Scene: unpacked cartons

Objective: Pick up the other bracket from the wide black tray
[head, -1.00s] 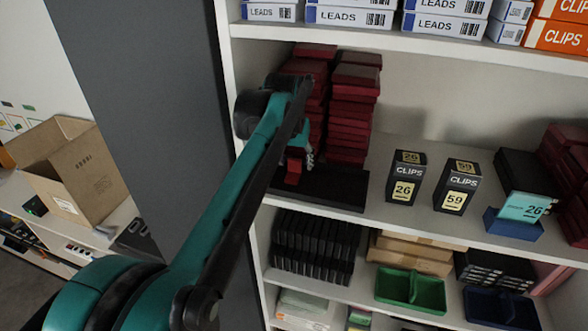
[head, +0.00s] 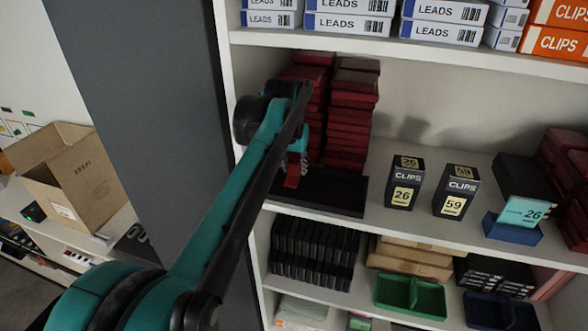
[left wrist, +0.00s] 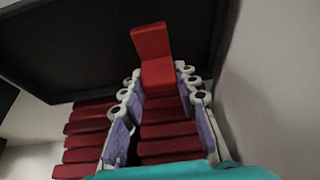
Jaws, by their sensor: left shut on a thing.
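A red L-shaped bracket (head: 291,178) shows at the tip of my left gripper (head: 299,163), over the left part of the wide black tray (head: 338,190) on the middle shelf. In the left wrist view the bracket (left wrist: 151,42) has its lower part between the two pale fingers of the left gripper (left wrist: 159,72), which is shut on it. The dark tray (left wrist: 60,45) lies beyond it. I cannot tell whether the bracket touches the tray. No second bracket shows. My right gripper is not in view.
Stacks of dark red boxes (head: 348,118) stand right behind the tray. The shelf's left side wall (head: 229,95) is close to the gripper. Black clips boxes (head: 404,182) stand to the right, with some free shelf between. The upper shelf (head: 420,48) is overhead.

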